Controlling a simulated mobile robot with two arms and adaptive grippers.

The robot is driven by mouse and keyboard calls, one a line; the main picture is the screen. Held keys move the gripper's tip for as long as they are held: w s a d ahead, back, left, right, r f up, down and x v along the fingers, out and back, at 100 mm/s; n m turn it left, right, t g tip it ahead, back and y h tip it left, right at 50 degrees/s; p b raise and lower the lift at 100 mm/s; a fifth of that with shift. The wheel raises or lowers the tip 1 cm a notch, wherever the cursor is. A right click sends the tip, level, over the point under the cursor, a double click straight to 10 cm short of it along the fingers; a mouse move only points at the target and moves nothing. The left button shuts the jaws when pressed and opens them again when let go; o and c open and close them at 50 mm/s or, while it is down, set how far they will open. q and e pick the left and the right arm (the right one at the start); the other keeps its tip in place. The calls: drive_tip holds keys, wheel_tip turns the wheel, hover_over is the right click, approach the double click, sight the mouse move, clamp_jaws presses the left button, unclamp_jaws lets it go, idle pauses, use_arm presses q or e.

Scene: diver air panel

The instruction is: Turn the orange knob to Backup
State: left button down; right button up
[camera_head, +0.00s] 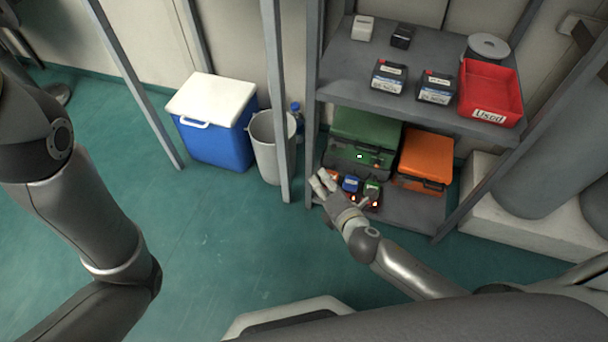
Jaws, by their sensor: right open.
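I cannot make out an orange knob or a Backup label in the head view. My right gripper (338,188) is at the lower shelf of the grey rack, open, with its fingers beside several small devices with red lights. The gripper and wrist hide part of these devices, and I cannot tell whether the fingers touch any of them. My left arm comes in at the left, bends and leaves at the bottom; its gripper is out of the picture.
A green case (366,127) and an orange case (426,156) stand on the lower shelf. The upper shelf (350,72) holds black boxes and a red "Used" bin (491,91). A blue cooler (213,140) and a grey bin (270,157) stand left. The green floor in front is clear.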

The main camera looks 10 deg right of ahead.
drive_tip(key=a+r+m+t+y, duration=0.1)
drive_tip(key=a+r+y, duration=0.2)
drive_tip(key=a+r, duration=0.3)
drive_tip(key=shift+s+r+m+p, duration=0.2)
drive_tip(key=shift+m+p, duration=0.15)
drive_tip(key=shift+m, duration=0.05)
